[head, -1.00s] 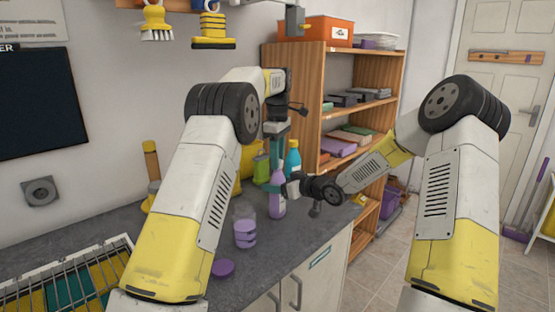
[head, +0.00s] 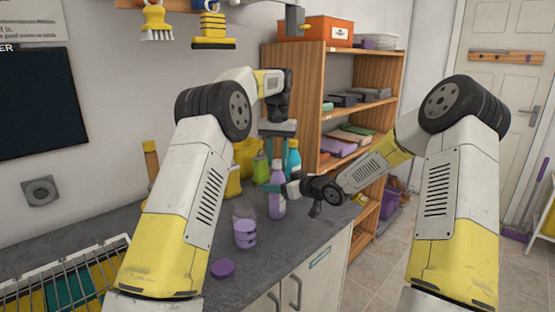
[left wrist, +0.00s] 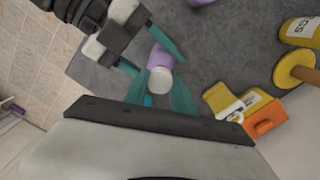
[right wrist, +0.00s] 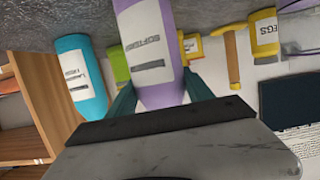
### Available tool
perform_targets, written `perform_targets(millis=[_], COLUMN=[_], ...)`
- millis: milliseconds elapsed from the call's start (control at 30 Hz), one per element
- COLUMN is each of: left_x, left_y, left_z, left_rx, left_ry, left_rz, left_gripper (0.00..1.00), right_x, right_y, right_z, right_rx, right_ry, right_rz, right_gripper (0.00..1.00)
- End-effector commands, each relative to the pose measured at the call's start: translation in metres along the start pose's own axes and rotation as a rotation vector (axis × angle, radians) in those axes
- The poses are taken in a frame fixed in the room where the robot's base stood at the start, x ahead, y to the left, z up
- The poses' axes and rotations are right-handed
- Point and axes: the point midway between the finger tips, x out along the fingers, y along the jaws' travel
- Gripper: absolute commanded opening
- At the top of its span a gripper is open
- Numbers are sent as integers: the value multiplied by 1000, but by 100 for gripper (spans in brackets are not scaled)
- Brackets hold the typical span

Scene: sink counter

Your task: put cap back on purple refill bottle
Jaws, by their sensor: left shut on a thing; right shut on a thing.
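The purple refill bottle (head: 277,203) stands upright at the counter's front edge. My right gripper (head: 292,188) is shut around its body; the bottle shows between the fingers in the right wrist view (right wrist: 150,55). My left gripper (head: 277,148) points down over the bottle's top. In the left wrist view a round whitish cap (left wrist: 160,81) sits between its fingers, in line with the purple bottle (left wrist: 159,57), and the jaws are shut on it. I cannot tell whether the cap is seated on the neck.
A teal bottle (head: 293,158) and yellow containers stand behind. A wire rack (head: 65,280) is at front left.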

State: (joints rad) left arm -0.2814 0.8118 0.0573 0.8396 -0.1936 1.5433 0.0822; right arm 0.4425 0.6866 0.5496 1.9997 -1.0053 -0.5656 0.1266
Motion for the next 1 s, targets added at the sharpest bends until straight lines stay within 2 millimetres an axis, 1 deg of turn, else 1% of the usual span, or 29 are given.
perform_targets(millis=[33, 100, 200, 333, 467, 500, 567, 600, 633, 900, 1000], left_x=[0, 0, 1, 1, 1, 1, 1, 1, 1, 0, -5], left_y=[-1, -1, -1, -1, -1, -1, -1, 0, 0, 0, 0], left_z=[0, 0, 0, 0, 0, 0, -1, 0, 0, 0, -1], left_rx=[110, 277, 500, 716, 701, 700, 700, 700, 700, 699, 698], left_ry=[1, 1, 1, 1, 1, 1, 1, 1, 1, 1, 3], left_rz=[1, 1, 0, 0, -1, -1, -1, -1, -1, 0, -1], left_gripper=[0, 0, 0, 0, 0, 35, 47, 55, 56, 56, 56], right_x=[0, 0, 0, 0, 0, 0, 0, 0, 0, 0, 0], right_y=[-1, -1, -1, -1, -1, -1, -1, -1, -1, 0, 0], right_z=[-1, -1, -1, -1, -1, -1, -1, -1, -1, -1, -1], right_rx=[-1, -1, -1, -1, -1, -2, -1, -1, -1, -1, -1], right_ry=[1, 2, 2, 1, 1, 1, 2, 1, 1, 1, 1], right_rz=[-1, -1, -1, -1, -1, -1, -1, -1, -1, -1, -1], right_gripper=[0, 0, 0, 0, 0, 0, 0, 0, 0, 0, 0])
